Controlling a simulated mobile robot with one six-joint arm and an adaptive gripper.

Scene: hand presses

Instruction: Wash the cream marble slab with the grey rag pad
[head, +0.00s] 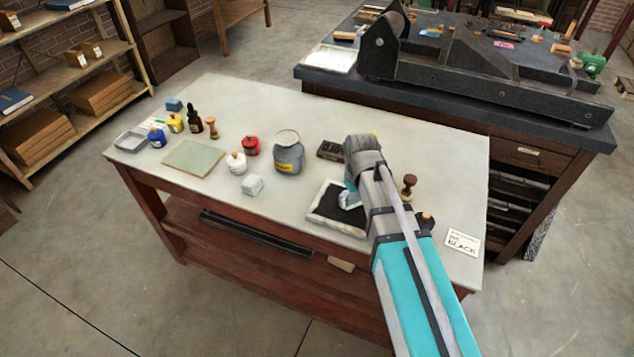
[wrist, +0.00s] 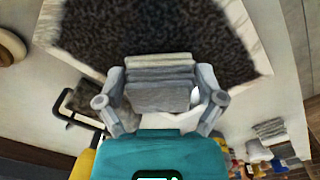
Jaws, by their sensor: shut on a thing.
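The cream marble slab (head: 335,229) lies near the front edge of the pale bench top, right of its middle. A broad black patch (wrist: 150,35) covers its middle, leaving a cream border. My gripper (head: 350,198) is over the slab's right part, partly hiding it. In the wrist view the gripper (wrist: 162,92) is shut on the grey rag pad (wrist: 160,70), which looks folded in layers between the two fingers. The pad's far edge overlaps the black patch in that view. I cannot tell whether the pad touches the slab.
A grey jar (head: 288,157), a white block (head: 252,186) and a dark block (head: 331,150) stand left of and behind the slab. A wooden-handled stamp (head: 409,185) and a lettered card (head: 463,241) are to the right. A dark press (head: 480,80) fills the bench behind.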

